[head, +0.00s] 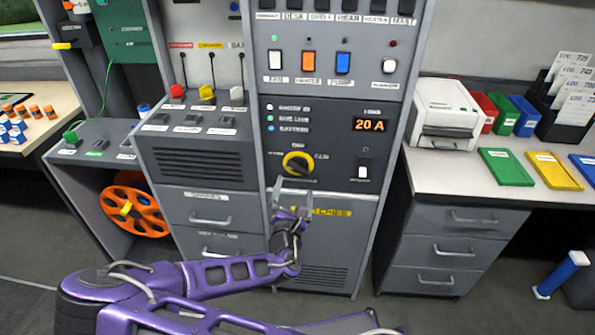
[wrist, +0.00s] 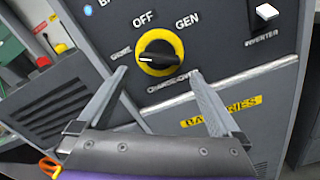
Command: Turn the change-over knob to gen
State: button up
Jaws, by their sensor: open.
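The change-over knob (wrist: 158,52) is a black grip bar inside a yellow ring on the grey panel. Its bar lies nearly level in the wrist view, with a white mark at the left end, towards the shore label (wrist: 120,53). The off label (wrist: 143,18) is above it and the gen label (wrist: 187,20) is at upper right. In the head view the knob (head: 298,163) is low on the panel. My gripper (wrist: 159,73) is open, its fingertips apart below left and right of the knob, not visibly touching it. My gripper (head: 292,197) also shows in the head view, just below the knob.
A white inverter switch (wrist: 266,12) is right of the knob. The load display (head: 369,125) reads 20 A. Coloured rocker switches (head: 308,62) sit higher up. A panel with a yellow batteries label (wrist: 222,111) is below. Drawers (head: 440,250) stand to the right.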

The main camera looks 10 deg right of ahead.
aim_at(298, 171)
jog(key=x, duration=0.8)
jog(key=shift+w, duration=0.1)
jog(key=shift+c, duration=0.2)
jog(key=c, duration=1)
